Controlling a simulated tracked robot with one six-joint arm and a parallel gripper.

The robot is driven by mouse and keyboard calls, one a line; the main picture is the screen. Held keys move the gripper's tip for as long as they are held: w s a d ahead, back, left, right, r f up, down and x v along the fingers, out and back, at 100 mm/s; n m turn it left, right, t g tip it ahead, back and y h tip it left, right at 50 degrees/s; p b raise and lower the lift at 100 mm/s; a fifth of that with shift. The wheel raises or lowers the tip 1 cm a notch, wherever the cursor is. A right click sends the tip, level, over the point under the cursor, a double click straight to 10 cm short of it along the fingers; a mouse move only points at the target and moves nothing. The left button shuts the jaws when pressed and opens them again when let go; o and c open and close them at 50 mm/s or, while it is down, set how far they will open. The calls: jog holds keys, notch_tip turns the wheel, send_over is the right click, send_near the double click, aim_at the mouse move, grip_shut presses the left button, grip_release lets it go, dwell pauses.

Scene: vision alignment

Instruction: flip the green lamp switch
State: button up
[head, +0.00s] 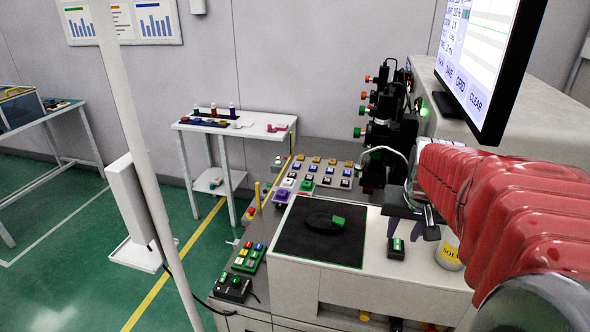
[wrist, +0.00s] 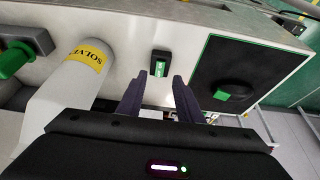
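The green lamp switch (head: 396,248) is a small black box with a lit green rocker, standing on the pale bench top right of the black mat. In the wrist view the switch (wrist: 160,66) appears just beyond the fingertips, centred between them. My gripper (head: 412,229) is beside and above the switch in the head view. Its dark fingers (wrist: 159,78) are apart with nothing between them. No contact with the switch shows, and the exact height above it is hard to tell.
A solvent bottle (wrist: 75,85) with a yellow label stands close left of the switch in the wrist view. The black mat (head: 290,245) bears a round black piece with a green block (head: 338,221). A monitor (head: 488,65) and black optics column (head: 382,130) stand behind.

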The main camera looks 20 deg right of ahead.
aim_at(397, 244)
jog(key=x, duration=0.5)
jog(key=shift+c, duration=0.4)
grip_shut()
